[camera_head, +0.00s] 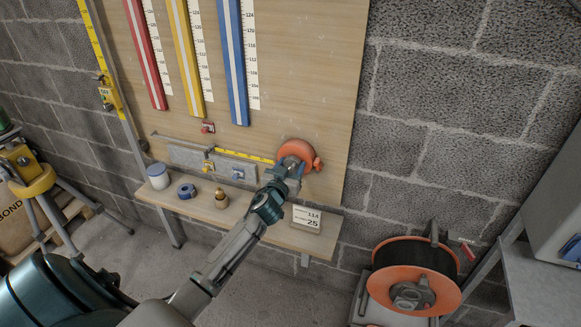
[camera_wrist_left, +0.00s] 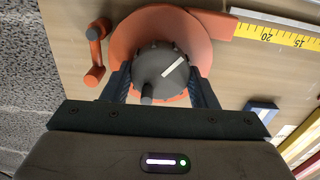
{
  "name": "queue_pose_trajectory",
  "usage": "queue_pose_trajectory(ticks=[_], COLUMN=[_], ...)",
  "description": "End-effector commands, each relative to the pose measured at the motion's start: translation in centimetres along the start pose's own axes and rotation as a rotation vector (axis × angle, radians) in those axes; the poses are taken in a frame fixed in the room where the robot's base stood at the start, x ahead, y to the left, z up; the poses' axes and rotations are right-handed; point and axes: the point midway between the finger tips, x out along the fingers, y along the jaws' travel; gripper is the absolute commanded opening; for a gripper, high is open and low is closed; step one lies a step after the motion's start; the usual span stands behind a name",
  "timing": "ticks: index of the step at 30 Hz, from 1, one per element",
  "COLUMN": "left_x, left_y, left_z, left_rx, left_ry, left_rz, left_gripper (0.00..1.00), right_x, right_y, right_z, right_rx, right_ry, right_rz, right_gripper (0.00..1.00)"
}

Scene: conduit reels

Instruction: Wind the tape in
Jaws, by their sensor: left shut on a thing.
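The orange tape reel (camera_head: 299,149) is mounted on the wooden board. Yellow tape (camera_head: 245,155) runs out of it to the left along a grey strip. In the left wrist view the reel (camera_wrist_left: 133,38) has a dark grey knob (camera_wrist_left: 160,64) with a white line at its middle, and an orange crank handle (camera_wrist_left: 95,52) at its left. The tape (camera_wrist_left: 277,36) leaves at the upper right, showing 20 and 15. My left gripper (camera_head: 290,170) is at the reel, its fingers (camera_wrist_left: 162,84) on both sides of the knob, shut on it. My right gripper is out of view.
A shelf (camera_head: 270,229) below holds a white-lidded jar (camera_head: 158,176), a blue roll (camera_head: 187,191), a brass piece (camera_head: 221,199) and a card (camera_head: 306,218) reading 114 and 25. Red, yellow and blue strips (camera_head: 232,65) hang above. An orange cable reel (camera_head: 415,273) stands lower right.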

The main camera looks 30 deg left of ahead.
Motion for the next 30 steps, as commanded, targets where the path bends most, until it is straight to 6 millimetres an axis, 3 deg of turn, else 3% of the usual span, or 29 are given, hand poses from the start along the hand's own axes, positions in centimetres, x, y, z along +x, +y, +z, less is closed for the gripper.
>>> queue_pose_trajectory(ticks=[13, 30], left_x=[0.0, 0.0], left_y=[0.2, 0.4], left_z=[0.0, 0.1], left_rx=[0.391, 0.934], left_ry=[0.0, 0.0], left_rz=[0.0, 0.001], left_gripper=[0.3, 0.3], right_x=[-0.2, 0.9], right_y=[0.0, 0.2], right_z=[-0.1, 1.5], right_rx=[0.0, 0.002], right_ry=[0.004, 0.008], right_rz=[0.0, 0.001], right_gripper=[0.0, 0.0])
